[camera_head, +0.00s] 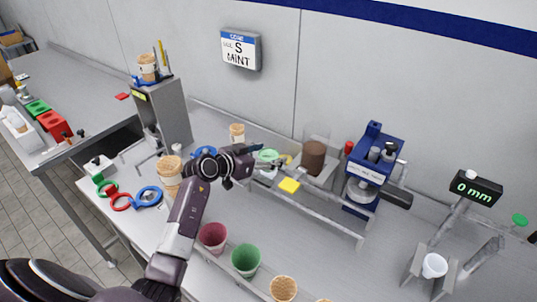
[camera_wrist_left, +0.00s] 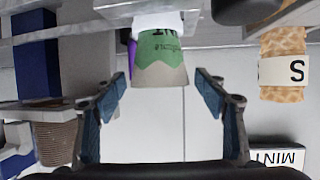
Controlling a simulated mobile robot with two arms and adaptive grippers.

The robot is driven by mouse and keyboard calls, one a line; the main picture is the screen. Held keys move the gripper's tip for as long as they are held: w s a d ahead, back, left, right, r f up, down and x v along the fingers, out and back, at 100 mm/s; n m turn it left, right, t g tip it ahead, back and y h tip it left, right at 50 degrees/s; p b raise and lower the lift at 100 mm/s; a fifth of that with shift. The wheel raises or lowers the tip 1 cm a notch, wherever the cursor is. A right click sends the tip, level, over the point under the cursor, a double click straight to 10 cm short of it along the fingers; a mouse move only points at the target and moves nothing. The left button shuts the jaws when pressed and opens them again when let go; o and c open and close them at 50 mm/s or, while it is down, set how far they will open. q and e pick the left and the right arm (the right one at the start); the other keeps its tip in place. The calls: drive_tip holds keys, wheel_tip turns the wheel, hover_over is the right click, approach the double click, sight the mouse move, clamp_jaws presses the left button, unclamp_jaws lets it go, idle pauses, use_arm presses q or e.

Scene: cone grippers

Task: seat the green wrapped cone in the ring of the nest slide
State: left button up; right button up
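The green wrapped cone (camera_wrist_left: 163,52) shows in the left wrist view, with dark lettering on its wrap and a bare tan end towards my fingers. My left gripper (camera_wrist_left: 162,85) is open, one blue-padded finger on each side of the cone's line, with gaps visible on both sides. In the head view my left gripper (camera_head: 252,160) reaches right, beside a small green-topped item (camera_head: 268,156) that appears to be this cone. A rail-like slide (camera_head: 310,207) runs to the right below it. The ring is not clearly distinguishable. My right gripper is not in view.
A brown container (camera_head: 313,158) and a blue machine (camera_head: 371,175) stand to the right. Red (camera_head: 213,235) and green (camera_head: 246,259) cups stand in front. A wall sign (camera_head: 241,50) reads "S MINT".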

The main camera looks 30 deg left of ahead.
use_arm(q)
drive_tip(key=v, duration=1.2)
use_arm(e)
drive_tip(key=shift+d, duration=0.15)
use_arm(q)
drive_tip(key=shift+f, duration=0.1)
idle(0.6)
